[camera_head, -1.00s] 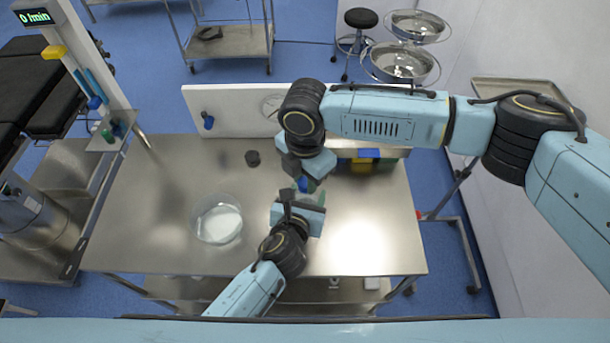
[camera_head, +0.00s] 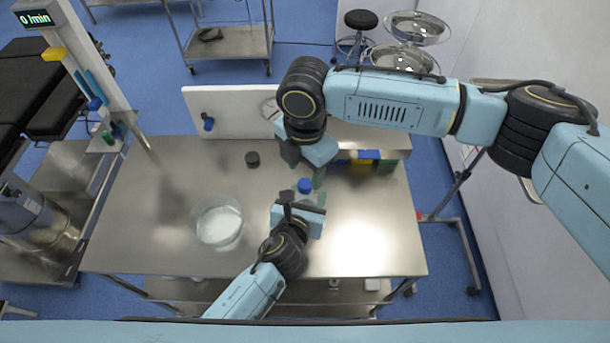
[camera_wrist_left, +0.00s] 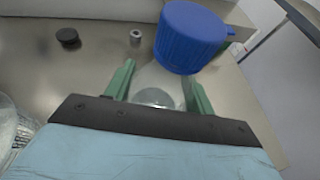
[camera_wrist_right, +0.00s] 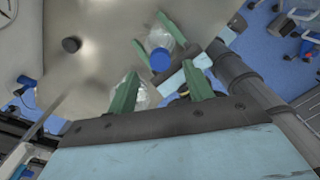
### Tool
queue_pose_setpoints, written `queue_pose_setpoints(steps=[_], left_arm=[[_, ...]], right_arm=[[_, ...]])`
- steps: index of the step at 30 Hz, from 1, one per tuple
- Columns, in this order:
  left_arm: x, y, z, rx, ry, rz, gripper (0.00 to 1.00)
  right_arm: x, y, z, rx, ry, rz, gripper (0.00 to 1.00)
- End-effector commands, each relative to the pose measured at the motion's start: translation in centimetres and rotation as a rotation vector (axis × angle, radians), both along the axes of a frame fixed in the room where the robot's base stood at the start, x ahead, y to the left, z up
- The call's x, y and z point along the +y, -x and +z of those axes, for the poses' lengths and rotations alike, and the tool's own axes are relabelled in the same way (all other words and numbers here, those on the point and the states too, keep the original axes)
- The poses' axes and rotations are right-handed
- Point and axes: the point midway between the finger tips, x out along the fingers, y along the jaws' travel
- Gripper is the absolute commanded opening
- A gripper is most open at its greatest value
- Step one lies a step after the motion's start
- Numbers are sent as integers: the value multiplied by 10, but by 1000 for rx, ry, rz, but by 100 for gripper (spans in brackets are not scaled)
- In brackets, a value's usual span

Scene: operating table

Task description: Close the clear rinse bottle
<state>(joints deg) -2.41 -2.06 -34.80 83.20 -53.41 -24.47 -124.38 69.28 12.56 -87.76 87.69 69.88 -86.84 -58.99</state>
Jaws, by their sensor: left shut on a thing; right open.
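The clear rinse bottle (camera_wrist_left: 157,88) stands between the green fingers of my left gripper (camera_wrist_left: 158,85), which is shut on its body. Its blue cap (camera_wrist_left: 190,38) is over the bottle's top; I cannot tell how tightly it sits. The cap also shows in the head view (camera_head: 305,186) and the right wrist view (camera_wrist_right: 160,60). My right gripper (camera_head: 304,172) is open above and behind the cap, apart from it. In the right wrist view its green fingers (camera_wrist_right: 162,90) are spread with the cap beyond them. The bottle's neck is hidden.
A glass bowl (camera_head: 218,222) stands left of my left gripper on the steel table (camera_head: 150,210). A small dark round piece (camera_head: 252,159) lies behind it. A white board (camera_head: 235,110) and blue, yellow and green boxes (camera_head: 365,160) line the back. The table's right front is clear.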

Motion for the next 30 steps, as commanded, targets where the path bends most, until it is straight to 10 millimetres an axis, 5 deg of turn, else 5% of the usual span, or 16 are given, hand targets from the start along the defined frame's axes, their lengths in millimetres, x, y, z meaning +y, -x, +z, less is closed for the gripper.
queue_pose_setpoints(steps=[6,12,24,25,30], left_arm=[[0,0,0,0,-1,0,0],[0,0,0,0,-1,0,0],[0,0,0,0,-1,0,0],[0,0,0,0,-1,0,58],[0,0,0,0,0,0,80]], right_arm=[[0,0,48,-3,-1,2,51],[0,0,75,-1,0,1,51],[0,1,81,0,0,2,51],[0,1,81,0,0,2,51],[0,1,81,0,0,2,51]])
